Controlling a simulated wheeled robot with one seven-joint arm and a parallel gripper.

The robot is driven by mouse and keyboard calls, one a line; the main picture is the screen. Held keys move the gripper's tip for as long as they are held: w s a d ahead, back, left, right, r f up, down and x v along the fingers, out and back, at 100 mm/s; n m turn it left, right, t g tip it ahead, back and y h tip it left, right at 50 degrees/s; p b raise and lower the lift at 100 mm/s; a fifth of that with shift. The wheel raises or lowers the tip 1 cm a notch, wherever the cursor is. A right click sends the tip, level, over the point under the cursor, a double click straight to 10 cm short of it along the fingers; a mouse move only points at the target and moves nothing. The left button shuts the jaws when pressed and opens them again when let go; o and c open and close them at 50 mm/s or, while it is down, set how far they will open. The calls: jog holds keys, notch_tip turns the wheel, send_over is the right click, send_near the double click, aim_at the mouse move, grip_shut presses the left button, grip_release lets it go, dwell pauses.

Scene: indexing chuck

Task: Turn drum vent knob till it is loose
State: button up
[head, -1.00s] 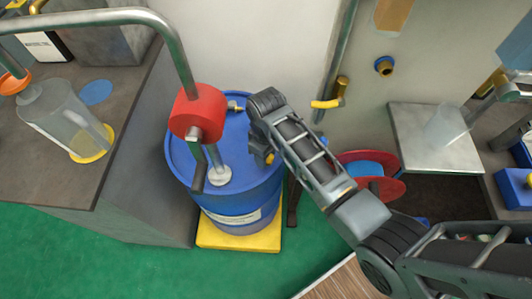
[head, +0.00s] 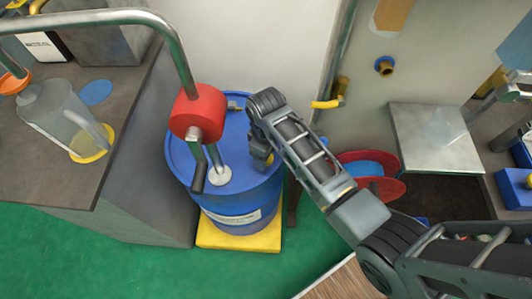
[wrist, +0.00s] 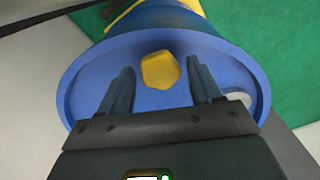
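The blue drum (head: 238,196) stands upright with a red-bodied pump (head: 197,112) on its lid. The drum vent knob (wrist: 160,70) is a yellow faceted knob on the blue lid in the wrist view. In the head view a little yellow (head: 269,160) shows beside my gripper (head: 261,156), which hides most of that spot. In the wrist view my gripper (wrist: 161,78) is open, one finger on each side of the knob. Gaps show between the fingers and the knob. I cannot tell how far the fingertips are above the lid.
The pump's crank handle (head: 198,178) and pipe stand left of my gripper. A yellow-handled wall tap (head: 327,104) is to the right. The drum rests on a yellow base (head: 240,237). A counter (head: 120,150) with a clear bottle (head: 65,118) lies left.

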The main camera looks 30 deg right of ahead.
jog(key=shift+o, duration=0.6)
notch_tip(320, 180, up, 8)
jog(key=shift+f+b, duration=0.1)
jog(key=shift+b, duration=0.2)
